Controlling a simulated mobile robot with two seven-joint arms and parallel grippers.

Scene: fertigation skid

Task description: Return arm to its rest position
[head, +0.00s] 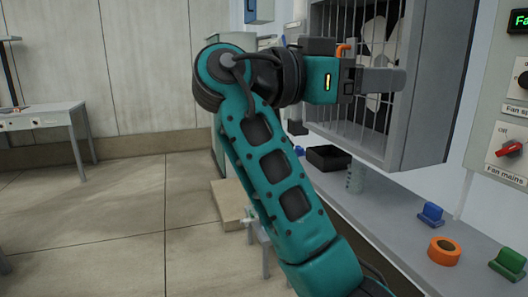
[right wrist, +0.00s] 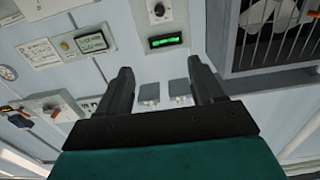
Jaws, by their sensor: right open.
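My right arm, teal and black, rises from the bottom of the head view and bends at the top. My right gripper (head: 382,81) points right, in front of the barred fan housing (head: 414,130). In the right wrist view my right gripper (right wrist: 160,77) shows two dark fingers spread apart with nothing between them. Beyond them is a pale wall with a lit green display (right wrist: 165,41), and the fan grille (right wrist: 275,30) is at the upper right. The gripper appears clear of any surface. My left gripper is not in view.
Below the fan, a grey bench (head: 392,217) carries a black tray (head: 328,158), a blue block (head: 431,213), an orange ring (head: 444,251) and a green block (head: 508,263). A switch panel with a red handle (head: 509,149) is at right. The floor (head: 120,225) at left is open.

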